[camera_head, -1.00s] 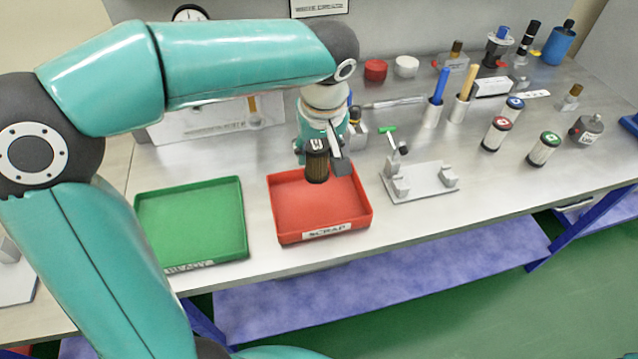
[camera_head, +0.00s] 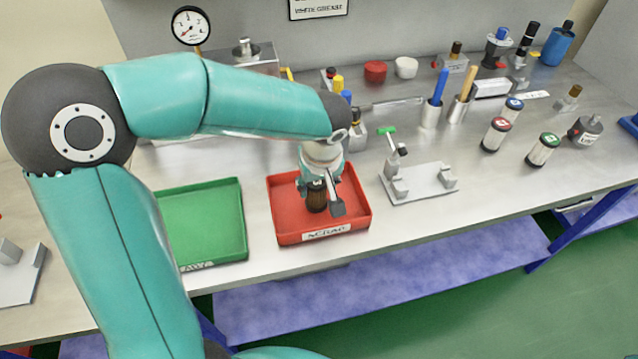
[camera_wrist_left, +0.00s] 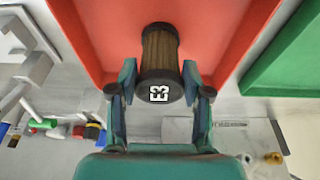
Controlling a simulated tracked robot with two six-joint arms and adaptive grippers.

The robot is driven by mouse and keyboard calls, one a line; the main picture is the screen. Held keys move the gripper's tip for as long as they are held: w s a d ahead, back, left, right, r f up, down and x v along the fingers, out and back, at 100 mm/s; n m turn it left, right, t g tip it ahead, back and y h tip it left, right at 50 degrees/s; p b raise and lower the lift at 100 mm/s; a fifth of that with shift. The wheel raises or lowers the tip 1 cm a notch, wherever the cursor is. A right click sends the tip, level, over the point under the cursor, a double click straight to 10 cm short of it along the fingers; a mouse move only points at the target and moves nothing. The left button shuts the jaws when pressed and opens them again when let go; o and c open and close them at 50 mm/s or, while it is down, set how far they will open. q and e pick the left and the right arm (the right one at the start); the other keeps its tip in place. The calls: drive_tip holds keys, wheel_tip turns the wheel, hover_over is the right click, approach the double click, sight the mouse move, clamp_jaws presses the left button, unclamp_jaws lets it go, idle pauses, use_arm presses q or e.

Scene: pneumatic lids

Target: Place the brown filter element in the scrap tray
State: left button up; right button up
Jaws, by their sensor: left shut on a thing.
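The brown filter element (camera_head: 316,197) is a short brown cylinder with dark ends. My left gripper (camera_head: 324,190) is shut on it, with the element upright inside the outline of the red scrap tray (camera_head: 350,223). In the left wrist view the filter element (camera_wrist_left: 160,52) sits between the two fingers of the left gripper (camera_wrist_left: 160,88), its dark end cap marked E3 facing the camera. The red tray (camera_wrist_left: 225,30) fills the background behind it. I cannot tell whether the element touches the tray floor. My right gripper is not in view.
A green tray (camera_head: 212,215) stands left of the scrap tray. A grey fixture plate (camera_head: 420,185) lies to its right. White canisters, including a green-topped one (camera_head: 543,149), stand farther right. The bench's front edge runs just below the trays.

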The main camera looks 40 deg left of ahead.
use_arm(q)
drive_tip(key=shift+f, duration=0.15)
drive_tip(key=o, duration=1.2)
drive_tip(key=v, duration=1.2)
